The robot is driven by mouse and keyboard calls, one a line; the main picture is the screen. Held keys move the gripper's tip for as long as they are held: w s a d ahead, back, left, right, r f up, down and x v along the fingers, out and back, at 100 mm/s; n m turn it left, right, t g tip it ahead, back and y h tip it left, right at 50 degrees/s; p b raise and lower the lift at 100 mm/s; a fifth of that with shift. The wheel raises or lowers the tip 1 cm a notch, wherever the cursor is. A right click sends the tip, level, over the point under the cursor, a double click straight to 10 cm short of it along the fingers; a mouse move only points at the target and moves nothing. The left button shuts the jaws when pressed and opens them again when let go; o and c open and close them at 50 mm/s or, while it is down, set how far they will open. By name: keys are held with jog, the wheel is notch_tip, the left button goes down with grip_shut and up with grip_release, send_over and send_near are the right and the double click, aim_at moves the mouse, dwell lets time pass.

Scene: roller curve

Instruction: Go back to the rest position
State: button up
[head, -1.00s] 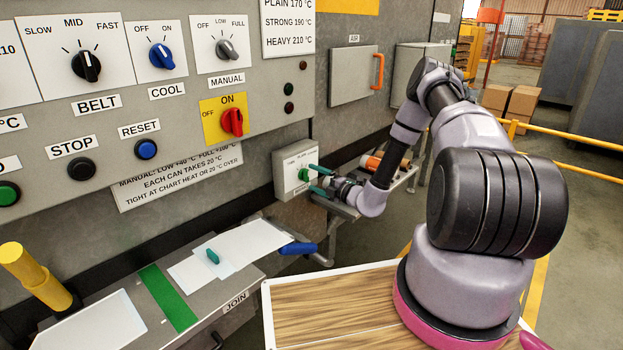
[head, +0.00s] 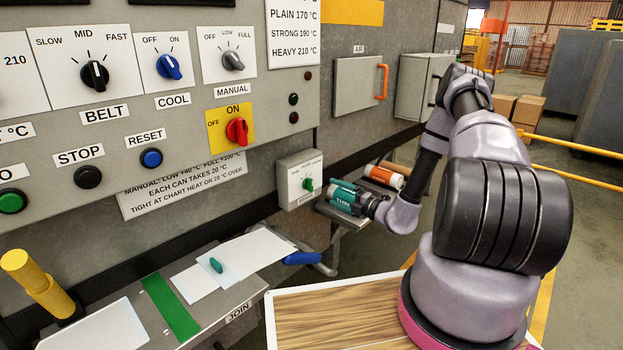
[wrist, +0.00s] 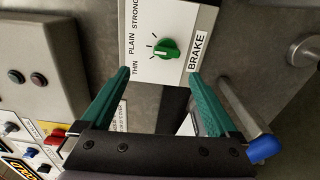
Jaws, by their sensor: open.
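My gripper (wrist: 159,74) is open and empty, its two teal fingers apart in the wrist view. Ahead of it and clear of the fingertips is the green brake knob (wrist: 165,50) on a pale plate marked THIN, PLAIN and STRONG. I cannot tell the knob's exact setting. In the head view the brake box (head: 299,180) with its green knob (head: 308,184) is on the machine front. My arm reaches along the machine at the right, its end beside the small shelf to the right of the box.
An orange can (head: 384,176) lies on the shelf (head: 345,218). A blue-ended handle (head: 301,258) sticks out below the box. The control panel stands left, the join table (head: 215,305) at front left. Yellow rails (head: 580,145) run behind my arm; open floor lies right.

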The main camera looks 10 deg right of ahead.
jog(key=s+a+r+n+g+y, duration=0.1)
jog(key=s+a+r+n+g, duration=0.25)
jog(key=r+n, duration=0.45)
jog(key=s+a+r+n+g+y, duration=0.1)
jog(key=s+a+r+n+g, duration=0.3)
jog(key=r+n, duration=0.4)
jog(key=s+a+r+n+g, duration=0.2)
jog(key=s+r+n+g, duration=0.25)
jog(key=r+n, duration=0.35)
jog(key=s+d+r+n+t+h, duration=0.2)
jog(key=s+d+r+n+h, duration=0.2)
jog(key=s+r+n, duration=0.5)
jog(key=s+d+r+n+t+h, duration=0.3)
jog(key=s+r+n+h, duration=0.4)
jog(key=s+r, duration=0.3)
jog(key=shift+s+d+n, duration=0.2)
jog(key=shift+d+n, duration=0.7)
jog(key=shift+c, duration=0.3)
